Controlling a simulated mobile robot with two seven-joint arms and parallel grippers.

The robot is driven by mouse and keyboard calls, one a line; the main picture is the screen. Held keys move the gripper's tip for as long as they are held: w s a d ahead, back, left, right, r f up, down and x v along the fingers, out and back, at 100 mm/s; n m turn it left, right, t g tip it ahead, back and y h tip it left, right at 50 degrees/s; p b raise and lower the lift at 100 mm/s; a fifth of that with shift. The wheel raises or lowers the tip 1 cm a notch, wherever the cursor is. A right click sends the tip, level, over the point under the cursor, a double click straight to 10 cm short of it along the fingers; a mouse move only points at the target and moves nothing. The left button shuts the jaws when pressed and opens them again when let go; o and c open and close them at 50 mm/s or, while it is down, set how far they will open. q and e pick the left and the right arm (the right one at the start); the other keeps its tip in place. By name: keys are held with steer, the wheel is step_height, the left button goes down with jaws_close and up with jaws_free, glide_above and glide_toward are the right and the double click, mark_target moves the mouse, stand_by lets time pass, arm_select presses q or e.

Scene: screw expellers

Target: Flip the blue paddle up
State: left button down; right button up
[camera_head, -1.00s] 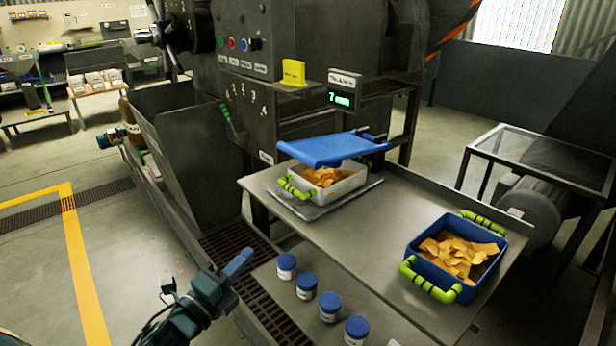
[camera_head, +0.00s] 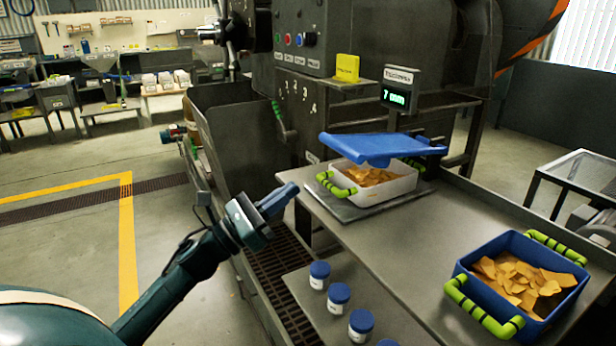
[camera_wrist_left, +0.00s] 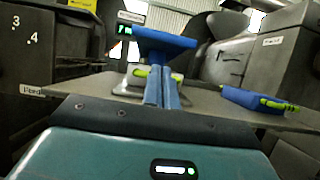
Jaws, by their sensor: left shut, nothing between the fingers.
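The blue paddle (camera_head: 368,148) is a flat blue plate that extends out from the machine above a white bin (camera_head: 392,188) of orange flakes. It lies close to level, tilted slightly. It also shows in the left wrist view (camera_wrist_left: 165,40), straight ahead beyond the fingers. My left gripper (camera_head: 290,188) has blue fingers that are shut with nothing between them. It is apart from the paddle, to its left and lower, near the left edge of the metal table (camera_head: 400,240). My right gripper is not in view.
A blue bin (camera_head: 462,268) with green handles holds orange flakes at the table's right. Several blue-capped jars (camera_head: 339,297) stand on a lower shelf. A lever (camera_head: 282,122) and a display (camera_head: 397,90) reading 7 mm are on the machine. The floor at left is clear.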

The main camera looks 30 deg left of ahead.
arm_select(q)
steer(key=p+x, duration=0.2)
steer(key=x, duration=0.6)
steer(key=shift+w+d+r, duration=0.1)
steer(key=shift+w+r, duration=0.05)
steer(key=shift+w+d+r, duration=0.15)
steer(key=shift+w+d, duration=0.1)
steer(key=shift+w, duration=0.15)
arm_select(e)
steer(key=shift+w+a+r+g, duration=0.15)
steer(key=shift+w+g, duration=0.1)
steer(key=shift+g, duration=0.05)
arm_select(q)
steer(key=shift+r, duration=0.1)
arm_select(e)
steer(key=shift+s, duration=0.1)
